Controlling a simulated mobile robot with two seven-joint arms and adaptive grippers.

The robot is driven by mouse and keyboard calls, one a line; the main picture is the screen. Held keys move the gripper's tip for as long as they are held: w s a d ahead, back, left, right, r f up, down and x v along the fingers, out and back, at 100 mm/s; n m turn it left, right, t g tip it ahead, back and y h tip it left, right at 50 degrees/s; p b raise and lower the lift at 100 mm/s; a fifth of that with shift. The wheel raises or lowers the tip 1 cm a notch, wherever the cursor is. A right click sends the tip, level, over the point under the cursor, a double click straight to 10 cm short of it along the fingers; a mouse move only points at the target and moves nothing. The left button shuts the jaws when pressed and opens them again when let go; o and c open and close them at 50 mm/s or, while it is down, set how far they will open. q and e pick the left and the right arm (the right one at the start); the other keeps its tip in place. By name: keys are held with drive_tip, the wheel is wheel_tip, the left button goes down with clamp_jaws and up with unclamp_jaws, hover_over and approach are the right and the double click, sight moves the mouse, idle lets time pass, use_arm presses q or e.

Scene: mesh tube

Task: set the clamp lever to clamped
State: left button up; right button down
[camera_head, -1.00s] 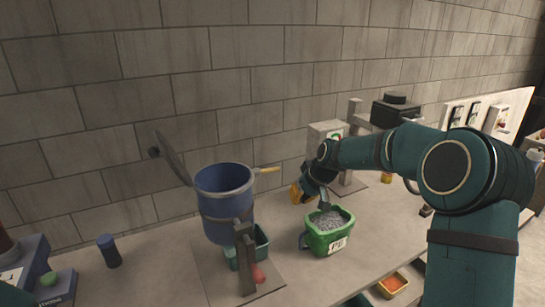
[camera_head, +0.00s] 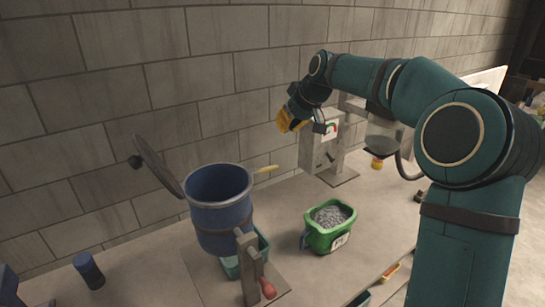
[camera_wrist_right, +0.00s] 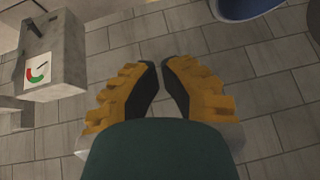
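No lever is labelled as the clamp lever. A red-handled lever (camera_head: 268,289) hangs down on a grey post in front of the blue drum (camera_head: 222,222). A tan handle (camera_head: 266,170) sticks out from the drum's right rim. A grey box (camera_head: 310,153) with a red-green dial stands farther right; it also shows in the right wrist view (camera_wrist_right: 52,80), with a dark handle (camera_wrist_right: 34,28) on it. My right gripper (camera_head: 282,122) is raised near the wall, left of the dial box and apart from everything. Its orange fingers (camera_wrist_right: 160,66) are nearly together and empty. My left gripper is out of view.
The drum's round lid (camera_head: 157,165) stands open on its left. A green tub (camera_head: 328,238) of grey pellets stands right of the drum. A dark blue cylinder (camera_head: 88,270) is at left. The brick wall (camera_head: 110,90) bounds the back. Open counter lies behind the tub.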

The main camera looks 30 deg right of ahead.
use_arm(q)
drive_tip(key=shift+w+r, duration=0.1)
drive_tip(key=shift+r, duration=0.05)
use_arm(e)
hover_over(267, 170)
drive_tip(key=w+d, duration=0.3)
wheel_tip(267, 170, down, 8)
drive_tip(key=shift+s+a+f, duration=0.1)
drive_tip(key=shift+s+f, duration=0.1)
drive_tip(key=shift+f, duration=0.5)
drive_tip(key=shift+s+f, duration=0.25)
drive_tip(key=shift+f, duration=0.5)
drive_tip(key=shift+s+a+f, duration=0.1)
drive_tip(key=shift+s+f, duration=0.1)
drive_tip(key=shift+f, duration=0.5)
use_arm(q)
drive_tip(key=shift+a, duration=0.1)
use_arm(e)
drive_tip(key=shift+d, duration=0.2)
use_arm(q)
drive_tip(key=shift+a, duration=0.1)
use_arm(e)
drive_tip(key=shift+d+f, duration=0.1)
drive_tip(key=shift+f, duration=0.05)
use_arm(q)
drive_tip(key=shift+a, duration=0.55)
use_arm(e)
drive_tip(key=shift+a+y, duration=0.2)
drive_tip(key=shift+y, duration=0.1)
drive_tip(key=shift+d+f, duration=0.1)
